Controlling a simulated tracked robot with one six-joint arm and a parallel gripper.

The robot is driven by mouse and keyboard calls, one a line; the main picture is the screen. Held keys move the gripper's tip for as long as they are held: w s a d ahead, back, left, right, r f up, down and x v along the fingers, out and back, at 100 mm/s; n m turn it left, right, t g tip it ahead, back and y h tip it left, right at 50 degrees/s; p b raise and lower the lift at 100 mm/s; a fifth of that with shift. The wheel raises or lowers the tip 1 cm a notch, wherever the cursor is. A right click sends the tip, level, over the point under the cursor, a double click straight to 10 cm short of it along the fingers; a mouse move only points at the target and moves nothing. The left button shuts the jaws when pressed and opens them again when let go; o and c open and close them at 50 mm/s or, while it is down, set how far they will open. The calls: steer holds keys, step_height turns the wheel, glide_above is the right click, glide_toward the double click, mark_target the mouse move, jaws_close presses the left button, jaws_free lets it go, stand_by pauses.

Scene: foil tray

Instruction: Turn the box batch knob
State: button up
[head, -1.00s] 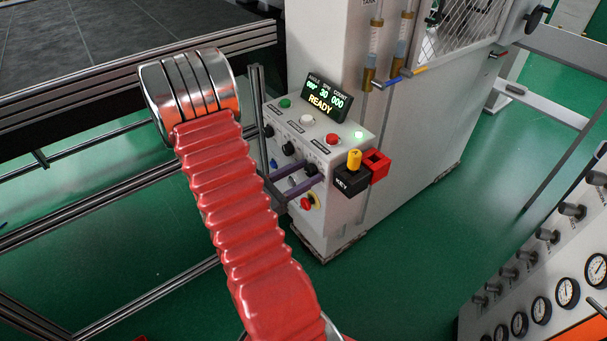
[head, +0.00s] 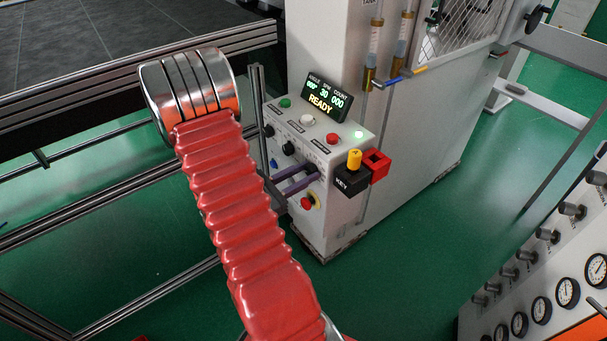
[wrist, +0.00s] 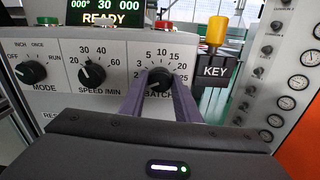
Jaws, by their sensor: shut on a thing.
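The batch knob (wrist: 158,78) is a black round knob on the light grey control box (wrist: 65,115), with a number scale around it. In the wrist view, the two purple fingers of my gripper (wrist: 158,84) stand on either side of the knob and are shut on it.
Left of the batch knob are the speed knob (wrist: 92,73) and mode knob (wrist: 31,72). A key switch (wrist: 215,72) with a yellow key sits close on the right. A red stop button (head: 307,203) is below my fingers. The display (head: 327,95) reads READY.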

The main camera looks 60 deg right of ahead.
steer(key=shift+m, duration=2.4)
steer(key=o, duration=1)
steer(key=shift+o, duration=0.2)
steer(key=v, duration=1.4)
steer(key=shift+d, duration=0.1)
